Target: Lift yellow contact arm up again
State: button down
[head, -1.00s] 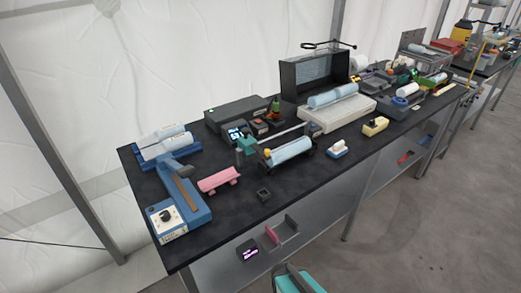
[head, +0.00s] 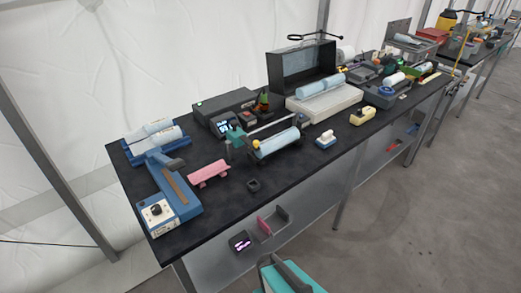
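A small roller device stands near the middle of the black bench. It has a pale blue roll (head: 280,141) in a dark cradle, a teal post (head: 237,137) at its left end and a grey bar (head: 272,126) above and behind the roll. A small yellow part (head: 256,144) sits at the roll's left end; it may belong to the yellow contact arm, but it is too small to tell whether it is raised or touches the roll.
A blue device with a dial (head: 157,210) stands at the bench's left end, beside a pink piece (head: 209,171). A small black block (head: 253,184) lies in front. A yellow block (head: 362,115) and a white-and-blue block (head: 325,139) stand to the right. A teal-and-dark object (head: 290,277) shows at the bottom edge.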

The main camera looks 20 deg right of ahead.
aim_at(254, 145)
jog(key=u, duration=0.15)
jog(key=k, duration=1.8)
jog(key=u, duration=0.7)
jog(key=i, duration=1)
jog(key=z, duration=0.05)
